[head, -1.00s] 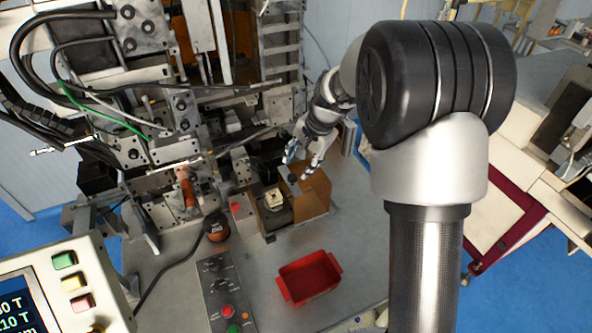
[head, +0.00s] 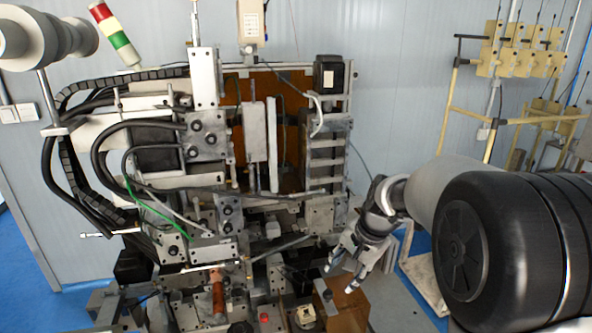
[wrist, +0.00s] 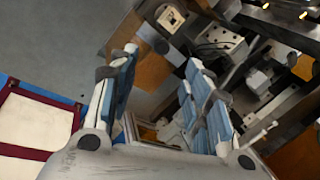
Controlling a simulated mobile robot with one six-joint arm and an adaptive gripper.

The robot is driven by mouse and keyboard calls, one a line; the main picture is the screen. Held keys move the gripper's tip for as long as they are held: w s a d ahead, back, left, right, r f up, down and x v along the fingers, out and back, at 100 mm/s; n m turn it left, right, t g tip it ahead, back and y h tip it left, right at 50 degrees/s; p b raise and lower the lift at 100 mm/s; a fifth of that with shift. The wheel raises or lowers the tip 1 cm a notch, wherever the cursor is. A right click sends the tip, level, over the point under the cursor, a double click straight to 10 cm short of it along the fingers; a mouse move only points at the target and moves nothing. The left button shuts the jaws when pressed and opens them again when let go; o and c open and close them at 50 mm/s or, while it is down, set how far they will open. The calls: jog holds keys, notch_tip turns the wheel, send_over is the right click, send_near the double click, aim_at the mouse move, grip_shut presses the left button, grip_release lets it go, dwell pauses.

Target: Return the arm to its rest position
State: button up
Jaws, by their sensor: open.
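My gripper (head: 345,262) is in the lower right middle of the head view, in front of the right side of the coil winder (head: 225,200). In the wrist view, my gripper's two blue-padded fingers (wrist: 158,95) stand apart with nothing held between them. Below my gripper in the head view is a brown box-like fixture (head: 345,305), cut by the bottom edge. A small cream part (head: 306,315) sits beside the fixture and also shows in the wrist view (wrist: 172,17). My arm reaches in from the right.
The machine's frame and brackets stand close to the left of my gripper. Yellow racks (head: 500,90) stand at the back right. A cream panel with a dark red edge (wrist: 35,120) shows at the left of the wrist view.

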jog(key=s+a+r+n+b, duration=0.15)
jog(key=s+n+b, duration=0.4)
jog(key=s, duration=0.85)
jog(key=s+f+n+h+b, duration=0.1)
jog(key=s+f+b, duration=0.3)
jog(key=s, duration=0.4)
jog(key=s+f+n+t+h+b, duration=0.1)
jog(key=s+f+n+b, duration=0.2)
jog(key=s, duration=0.6)
jog(key=shift+d+f+t+b, duration=0.3)
jog(key=shift+f+b, duration=0.3)
jog(key=shift+b, duration=0.05)
